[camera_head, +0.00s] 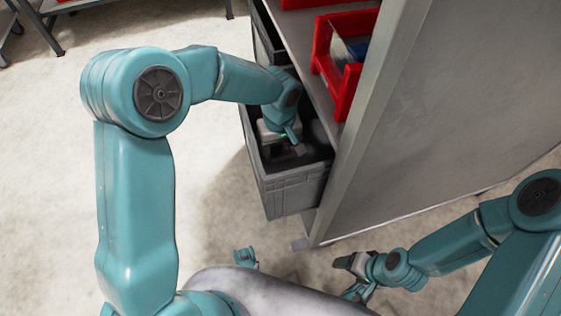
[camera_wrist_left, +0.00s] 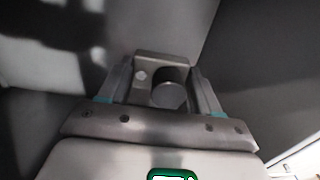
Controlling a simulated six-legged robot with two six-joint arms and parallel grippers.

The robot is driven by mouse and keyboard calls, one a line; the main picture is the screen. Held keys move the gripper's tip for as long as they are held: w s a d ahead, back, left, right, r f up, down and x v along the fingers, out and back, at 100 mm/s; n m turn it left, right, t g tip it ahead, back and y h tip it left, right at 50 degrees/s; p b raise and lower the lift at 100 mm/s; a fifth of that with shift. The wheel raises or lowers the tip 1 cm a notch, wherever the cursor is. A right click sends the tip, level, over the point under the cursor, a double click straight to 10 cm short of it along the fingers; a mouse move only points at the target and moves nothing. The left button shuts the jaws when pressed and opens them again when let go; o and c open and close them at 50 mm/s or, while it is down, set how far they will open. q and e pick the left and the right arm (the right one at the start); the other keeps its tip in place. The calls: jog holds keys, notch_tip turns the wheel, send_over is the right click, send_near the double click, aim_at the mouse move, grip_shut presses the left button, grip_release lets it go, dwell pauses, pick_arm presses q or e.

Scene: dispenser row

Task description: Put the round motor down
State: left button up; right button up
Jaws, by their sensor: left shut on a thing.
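My left arm reaches into a grey crate (camera_head: 290,192) on the side of the shelf unit, and my left gripper (camera_head: 284,148) is down inside it, in shadow. In the left wrist view the left gripper (camera_wrist_left: 163,88) is shut on the round motor (camera_wrist_left: 168,95), a grey-brown part with a round, dark end face between the two fingers. The motor cannot be made out clearly in the head view. Whether it touches the crate floor, I cannot tell. My right gripper (camera_head: 345,263) is low in front of the shelf unit, away from the crate; its jaw opening is unclear.
The shelf unit's grey side panel (camera_head: 440,110) stands right of the crate. A red bin (camera_head: 345,60) with parts sits on a shelf just above and right of my left wrist. Another grey crate (camera_head: 266,38) is behind. The pale floor left of the crate is clear.

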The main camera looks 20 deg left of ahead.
aim_at(280, 167)
pick_arm(q)
notch_tip(280, 167, down, 6)
jog(key=shift+r+b, duration=0.1)
jog(key=shift+b, duration=0.95)
jog(key=shift+r, duration=0.1)
jog(key=shift+f, duration=0.25)
jog(key=o, duration=1.3)
jog(key=shift+r, duration=0.1)
notch_tip(280, 167, up, 12)
jog(key=p, duration=0.4)
jog(key=shift+r, duration=0.15)
